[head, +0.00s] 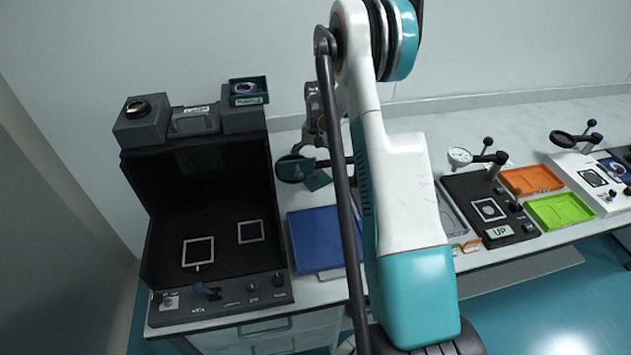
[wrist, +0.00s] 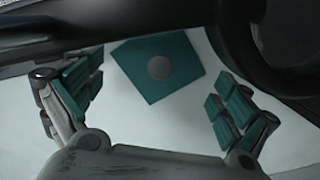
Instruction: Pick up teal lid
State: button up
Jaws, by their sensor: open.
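The teal lid (wrist: 150,82) is a flat square with a round grey knob in its middle. In the wrist view it lies on the pale table surface, turned at an angle, beyond and between my fingers. My gripper (wrist: 155,95) is open, with its teal-padded fingers spread to either side of the lid and nothing held. In the head view a small teal plate (head: 318,181), likely the lid, shows just left of my arm. My arm hides much of that area, and the gripper is hard to make out there.
A dark round stand part (wrist: 285,45) crowds the upper right of the wrist view, close to my right finger. In the head view a blue tray (head: 318,238) lies in front, a black open cabinet (head: 205,205) stands left, and orange (head: 531,179) and green (head: 560,210) trays lie right.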

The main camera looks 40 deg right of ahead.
notch_tip(320, 180, down, 2)
jog(key=shift+s+a+f, duration=0.1)
jog(key=shift+s, duration=0.1)
jog(key=c, duration=1.9)
jog(key=shift+a, duration=0.1)
grip_shut()
